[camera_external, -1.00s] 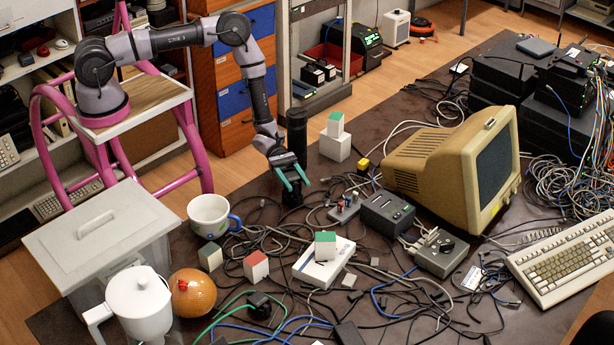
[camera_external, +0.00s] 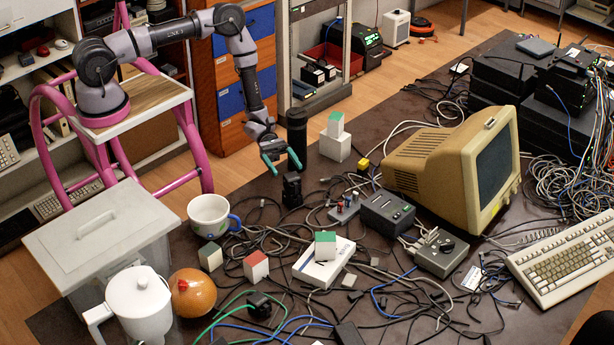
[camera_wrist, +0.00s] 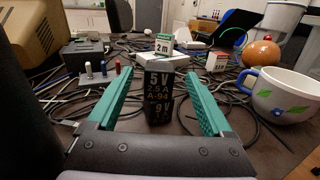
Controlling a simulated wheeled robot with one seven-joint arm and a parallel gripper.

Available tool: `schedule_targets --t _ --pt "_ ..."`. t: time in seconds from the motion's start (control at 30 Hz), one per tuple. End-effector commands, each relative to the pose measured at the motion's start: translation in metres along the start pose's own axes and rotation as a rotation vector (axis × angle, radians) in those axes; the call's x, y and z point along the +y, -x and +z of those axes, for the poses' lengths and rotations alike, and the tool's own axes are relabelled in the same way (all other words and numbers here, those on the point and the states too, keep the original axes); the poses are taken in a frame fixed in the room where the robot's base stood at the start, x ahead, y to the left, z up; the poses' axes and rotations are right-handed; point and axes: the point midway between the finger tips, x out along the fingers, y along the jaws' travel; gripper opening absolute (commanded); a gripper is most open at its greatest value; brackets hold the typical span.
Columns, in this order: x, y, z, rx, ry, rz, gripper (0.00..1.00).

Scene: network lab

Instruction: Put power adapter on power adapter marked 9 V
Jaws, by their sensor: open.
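A black power adapter marked 5 V, 2.5 A, A-94 (camera_wrist: 158,82) sits upright on top of a black power adapter marked 9 V (camera_wrist: 160,108) in the wrist view. In the external view the two show as one small dark stack (camera_external: 291,190) on the table, left of the switch box. My gripper (camera_external: 284,164) is open and empty, with its green fingers above and behind the stack. In the wrist view its fingers (camera_wrist: 158,76) lie to either side of the stack, clear of it.
A black cylinder (camera_external: 297,133) stands just behind my gripper. White boxes with a green top (camera_external: 335,146) are stacked to its right. A beige monitor (camera_external: 425,160) stands further right. A white mug (camera_external: 208,216) is at the left. Cables cover much of the table.

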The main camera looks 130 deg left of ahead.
Motion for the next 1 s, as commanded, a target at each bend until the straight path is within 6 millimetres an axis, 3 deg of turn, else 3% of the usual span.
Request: schedule_targets --t 0.1,0.23,0.57,0.67,0.77,1.0 --pt "0.001 0.02 0.0 0.0 -0.001 0.002 0.85" --pt "0.0 0.032 0.0 0.0 0.0 0.0 0.85" --pt "-0.003 0.031 0.008 0.01 -0.022 -0.031 0.85" --pt "-0.012 0.019 0.027 0.037 -0.077 -0.109 0.85" --pt "-0.03 -0.001 0.059 0.083 -0.175 -0.242 0.85" --pt "-0.106 -0.04 0.152 0.227 -0.526 -0.674 0.85"
